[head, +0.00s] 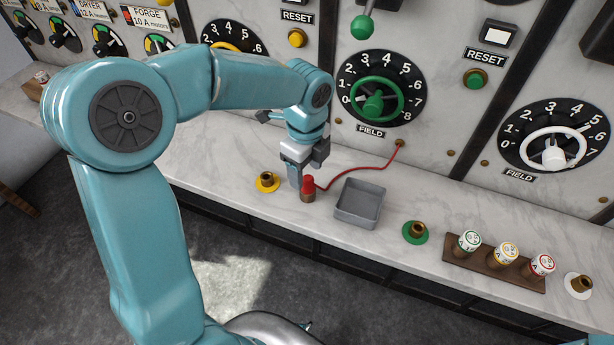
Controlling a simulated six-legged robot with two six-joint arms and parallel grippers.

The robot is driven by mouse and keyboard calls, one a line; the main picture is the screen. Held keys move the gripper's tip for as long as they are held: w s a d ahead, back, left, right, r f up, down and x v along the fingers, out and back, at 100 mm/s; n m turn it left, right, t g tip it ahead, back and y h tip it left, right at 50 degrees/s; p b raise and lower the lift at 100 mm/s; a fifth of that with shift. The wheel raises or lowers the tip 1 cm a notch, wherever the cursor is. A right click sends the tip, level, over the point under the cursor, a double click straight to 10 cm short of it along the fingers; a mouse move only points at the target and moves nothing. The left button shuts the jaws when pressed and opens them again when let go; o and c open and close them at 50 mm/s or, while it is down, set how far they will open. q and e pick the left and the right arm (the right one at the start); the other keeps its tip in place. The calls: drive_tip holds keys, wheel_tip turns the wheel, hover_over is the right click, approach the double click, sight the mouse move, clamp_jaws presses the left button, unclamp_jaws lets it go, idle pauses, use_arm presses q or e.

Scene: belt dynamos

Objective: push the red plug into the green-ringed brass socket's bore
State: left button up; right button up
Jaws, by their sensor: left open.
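The red plug (308,184) stands upright on the marble ledge in a small brown holder (307,197). A red cord runs from it to the panel at the right. My left gripper (297,176) points down just beside the plug, on its left, with its jaws open. One finger partly hides the other, and I cannot tell whether it touches the plug. The green-ringed brass socket (416,230) sits on the ledge further right, beyond the grey tray, with its brass collar upright and nothing in it. My right gripper is not in view.
A grey tray (344,212) stands between plug and green-ringed socket. A yellow-ringed socket (267,182) is left of the plug. A wooden rack (480,268) with three labelled fuses and a white-ringed socket (580,284) are at right. The panel with dials rises behind.

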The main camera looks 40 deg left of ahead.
sight(307, 176)
use_arm(q)
drive_tip(key=f, duration=0.3)
drive_tip(key=shift+w+a, duration=0.1)
drive_tip(key=shift+w, duration=0.15)
drive_tip(key=shift+f, duration=0.4)
drive_tip(key=shift+s+f, duration=0.1)
drive_tip(key=shift+s, duration=0.1)
drive_tip(key=shift+w+f, duration=0.1)
drive_tip(key=shift+w, duration=0.05)
clamp_jaws()
drive_tip(key=shift+r, duration=0.3)
drive_tip(key=shift+r+p, duration=1.95)
drive_tip(key=shift+r, duration=0.15)
drive_tip(key=shift+f, duration=0.1)
